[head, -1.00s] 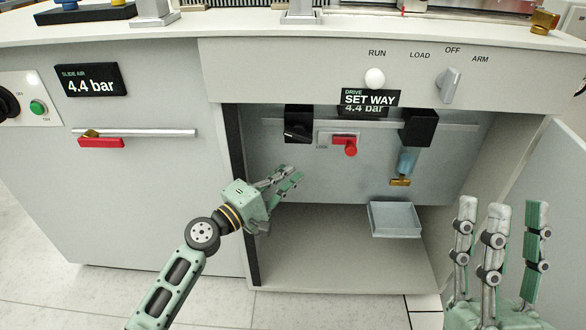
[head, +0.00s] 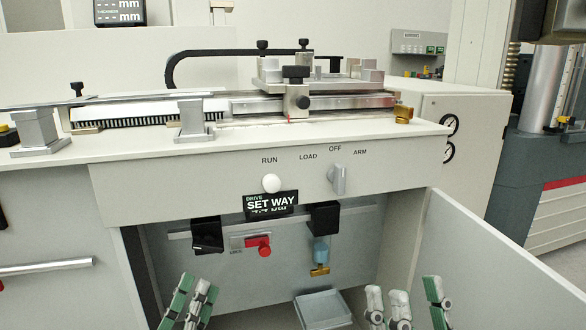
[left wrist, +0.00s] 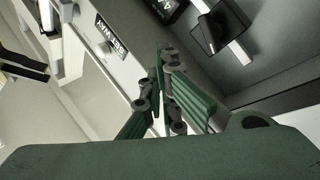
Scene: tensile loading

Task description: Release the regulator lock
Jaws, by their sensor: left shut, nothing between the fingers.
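The red lock knob (head: 264,246) sits on a small plate with faint lettering (head: 237,242), inside the open cabinet under the bench. A black regulator block (head: 207,235) hangs on the rail to its left. My left gripper (head: 190,288) is below and left of the red knob, apart from it, its fingers closed together and empty. In the left wrist view, my left gripper (left wrist: 165,75) points toward the cabinet, with a black block (left wrist: 218,30) beyond it at upper right. My right gripper (head: 405,300) is open and empty at the lower right, in front of the cabinet.
A second black block (head: 323,217) with a blue bowl and brass drain (head: 320,270) hangs right of the lock. A grey tray (head: 322,310) lies below. The open door (head: 490,270) bounds the right side. A selector (head: 338,180) and SET WAY display (head: 270,204) are above.

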